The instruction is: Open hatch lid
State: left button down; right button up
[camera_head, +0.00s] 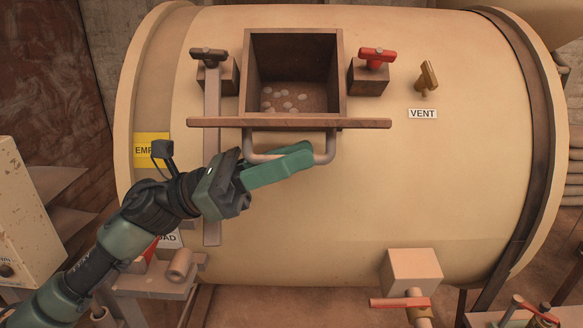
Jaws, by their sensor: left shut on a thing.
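The hatch is a square brown box (341,80) on top of the large cream drum. Its mouth is uncovered and I see inside. The hatch lid (355,122) shows edge-on as a brown slab along the box's near side. A grey U-shaped handle (331,148) sticks out from the lid toward me. My left gripper (303,157), with green fingers, comes in from the lower left and is shut on the handle. The fingers hide the middle of the handle. My right gripper is not in view.
A dark-handled clamp (208,56) and a red-handled clamp (377,57) flank the box. A brass valve (427,77) stands above the VENT label (422,113). A red-handled valve (402,302) sits lower right. Pale lumps (283,100) lie inside the box.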

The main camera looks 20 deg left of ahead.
pick_arm(q)
jog(key=c, duration=1.5)
grip_release()
jog(key=shift+r, duration=0.1)
jog(key=shift+o, duration=0.2)
jog(key=shift+s, duration=0.1)
jog(key=shift+a, duration=0.2)
jog(key=b+v, duration=0.5)
jog(key=v, duration=0.2)
jog(key=shift+a, duration=0.15)
